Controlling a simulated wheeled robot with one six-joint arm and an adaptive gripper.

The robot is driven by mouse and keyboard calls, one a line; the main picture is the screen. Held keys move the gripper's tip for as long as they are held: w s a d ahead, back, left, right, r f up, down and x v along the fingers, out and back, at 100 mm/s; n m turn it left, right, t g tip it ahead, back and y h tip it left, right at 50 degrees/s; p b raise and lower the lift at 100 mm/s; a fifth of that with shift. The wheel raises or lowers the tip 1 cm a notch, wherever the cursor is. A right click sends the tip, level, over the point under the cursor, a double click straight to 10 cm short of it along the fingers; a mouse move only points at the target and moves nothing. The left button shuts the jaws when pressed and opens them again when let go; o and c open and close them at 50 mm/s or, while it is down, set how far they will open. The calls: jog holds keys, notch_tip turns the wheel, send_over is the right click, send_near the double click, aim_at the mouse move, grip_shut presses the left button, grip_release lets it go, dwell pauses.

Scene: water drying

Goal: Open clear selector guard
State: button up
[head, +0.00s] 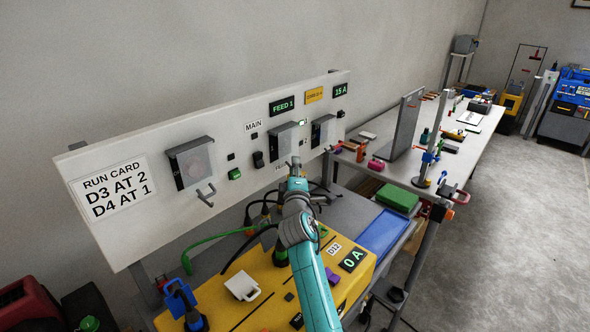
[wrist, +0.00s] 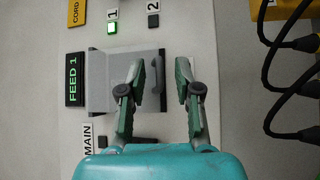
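A clear grey selector guard (wrist: 122,80) sits on the white panel beside the FEED 1 label in the wrist view; it appears down over its selector. A dark bar handle (wrist: 157,82) is at its right edge in that view. My gripper (wrist: 159,72) is open, its fingers on either side of the handle in the picture; I see no contact and cannot tell the depth gap. In the head view, my gripper (head: 295,162) is just below the FEED 1 guard (head: 282,138) and hides part of it. Similar guards are at left (head: 190,162) and right (head: 322,130).
The panel carries a RUN CARD sign (head: 113,189), a green switch (head: 234,174) and a dark switch (head: 258,159). Black cables (wrist: 285,75) hang at the wrist view's right. A yellow bench unit (head: 255,285) lies below, under my arm. The floor at right is clear.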

grip_shut()
jog(key=shift+s+d, duration=0.1)
jog(key=shift+d, duration=0.05)
